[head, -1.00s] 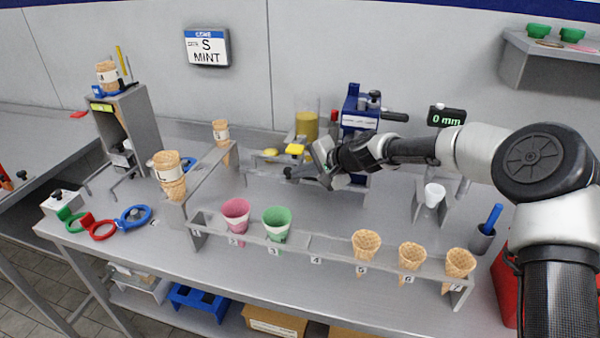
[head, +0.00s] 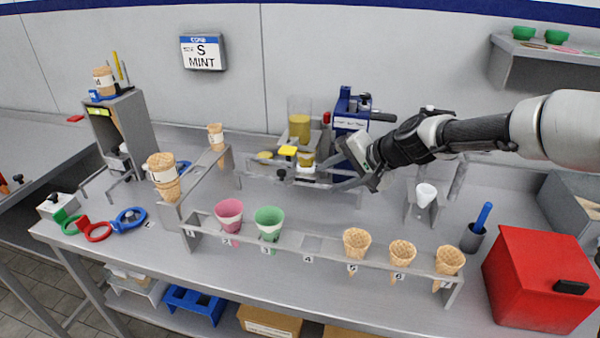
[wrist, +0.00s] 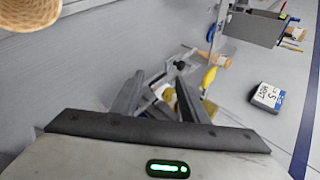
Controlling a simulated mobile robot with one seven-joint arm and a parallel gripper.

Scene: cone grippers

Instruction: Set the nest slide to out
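A grey metal fixture at the back of the bench carries a yellow block (head: 288,150) and a small black knob (head: 281,173). I cannot tell for sure which part is the nest slide or how it is set. My gripper (head: 310,180) reaches in from the right, low, with its fingers pointing left towards the knob. In the wrist view its two fingers (wrist: 158,85) stand apart with nothing clearly held. The black knob (wrist: 180,66) shows just beyond the fingertips, and a yellow part (wrist: 209,77) lies to its right. The fingers partly hide the fixture.
A rack (head: 325,262) with a pink cup, a green cup and several cones spans the front. A blue press (head: 350,112) stands behind my gripper. A red box (head: 540,278) is at the right. A sign (head: 204,52) reads S MINT.

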